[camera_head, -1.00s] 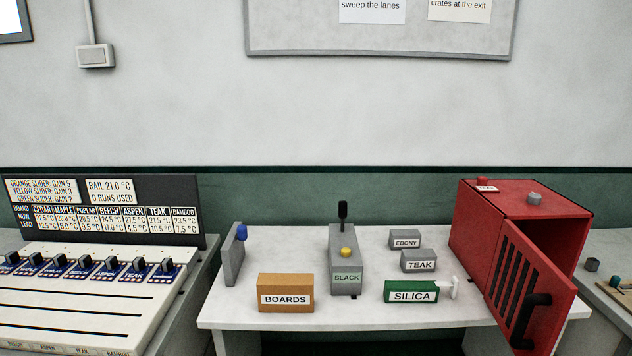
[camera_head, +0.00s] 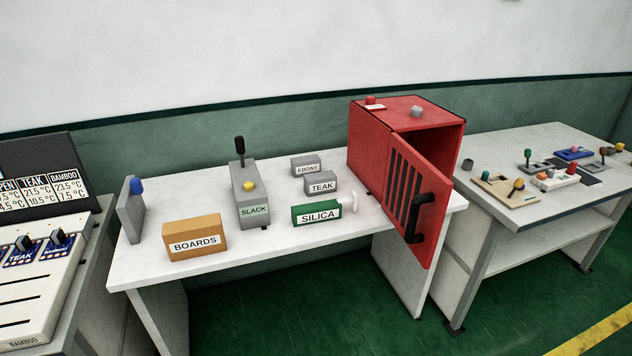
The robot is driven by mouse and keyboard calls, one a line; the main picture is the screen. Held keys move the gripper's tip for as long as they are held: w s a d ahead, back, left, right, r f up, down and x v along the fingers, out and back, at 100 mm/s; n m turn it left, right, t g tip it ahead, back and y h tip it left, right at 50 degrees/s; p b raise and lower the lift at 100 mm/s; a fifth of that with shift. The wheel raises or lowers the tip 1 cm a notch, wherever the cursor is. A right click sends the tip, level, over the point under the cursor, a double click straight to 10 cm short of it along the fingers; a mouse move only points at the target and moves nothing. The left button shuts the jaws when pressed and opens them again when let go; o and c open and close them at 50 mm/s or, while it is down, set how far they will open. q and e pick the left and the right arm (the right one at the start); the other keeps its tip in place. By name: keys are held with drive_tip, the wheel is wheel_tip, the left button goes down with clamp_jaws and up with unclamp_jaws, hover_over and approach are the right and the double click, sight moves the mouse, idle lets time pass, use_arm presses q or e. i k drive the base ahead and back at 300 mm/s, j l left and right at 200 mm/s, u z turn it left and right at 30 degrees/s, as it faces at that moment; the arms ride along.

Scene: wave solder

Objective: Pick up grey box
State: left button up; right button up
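Several grey boxes stand on the white table; the frames do not show which one the task means. One small grey box labelled EBONY (camera_head: 306,160) is at the back. Another labelled TEAK (camera_head: 320,180) is just in front of it. A taller grey block labelled SLACK (camera_head: 241,178), with a black lever and a yellow button, stands to their left. A grey upright plate with a blue knob (camera_head: 131,218) is at the table's left end. Neither of my grippers is in view.
An orange BOARDS box (camera_head: 195,228) and a green SILICA box (camera_head: 311,219) stand in front. A red cabinet (camera_head: 370,148) has its door (camera_head: 401,223) swung open over the table's front right. The white table (camera_head: 275,246) has bare surface near its front edge. A second table (camera_head: 483,147) holds small parts.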

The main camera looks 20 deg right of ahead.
sight(325, 182)
drive_tip(key=i+j+z, duration=0.2)
drive_tip(key=i, duration=0.25)
drive_tip(key=i+j+z, duration=0.15)
drive_tip(key=i+j, duration=0.2)
